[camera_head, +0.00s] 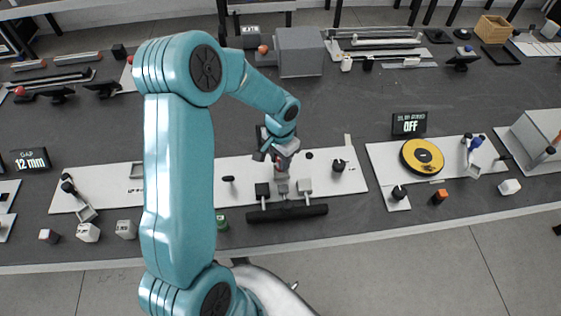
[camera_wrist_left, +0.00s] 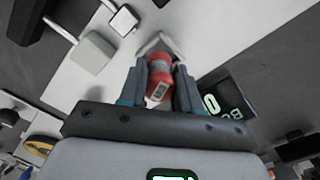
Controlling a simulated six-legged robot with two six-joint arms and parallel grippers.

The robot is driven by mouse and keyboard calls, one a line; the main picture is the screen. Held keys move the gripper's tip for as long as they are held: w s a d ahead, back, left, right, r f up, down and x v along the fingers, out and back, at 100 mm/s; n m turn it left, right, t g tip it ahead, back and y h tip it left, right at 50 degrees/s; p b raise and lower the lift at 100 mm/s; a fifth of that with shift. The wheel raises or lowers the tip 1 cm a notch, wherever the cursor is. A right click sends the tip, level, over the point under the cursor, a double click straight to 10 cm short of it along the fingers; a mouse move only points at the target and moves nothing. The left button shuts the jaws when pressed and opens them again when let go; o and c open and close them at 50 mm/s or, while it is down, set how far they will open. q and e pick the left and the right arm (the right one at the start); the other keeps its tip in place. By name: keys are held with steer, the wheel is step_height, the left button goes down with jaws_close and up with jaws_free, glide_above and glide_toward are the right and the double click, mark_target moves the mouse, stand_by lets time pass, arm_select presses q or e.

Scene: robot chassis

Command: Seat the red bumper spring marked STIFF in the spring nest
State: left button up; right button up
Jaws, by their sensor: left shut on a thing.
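My left gripper (camera_wrist_left: 160,75) is shut on the red spring (camera_wrist_left: 158,82), which has a small white label whose text is too small to read. In the head view my left gripper (camera_head: 283,157) points down over the white base plate (camera_head: 235,168). The spring is mostly hidden there. A grey square-edged holder (camera_wrist_left: 160,44), probably the spring nest, lies just beyond the spring's far end in the wrist view. In the head view a small grey part (camera_head: 282,187) sits below the gripper. I cannot tell whether the spring touches it.
A black bar (camera_head: 287,213) with two rods and end blocks lies at the plate's front edge. A black knob (camera_head: 338,165) stands to the right. A yellow disc (camera_head: 422,157) sits on another plate. A grey box (camera_head: 299,52) stands behind. Loose cubes (camera_head: 88,232) line the front left.

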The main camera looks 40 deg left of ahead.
arm_select(q)
step_height(320, 180, down, 2)
steer(key=shift+a, duration=0.1)
steer(key=shift+f, duration=0.15)
steer(key=o, duration=1.1)
steer(key=shift+c, duration=0.2)
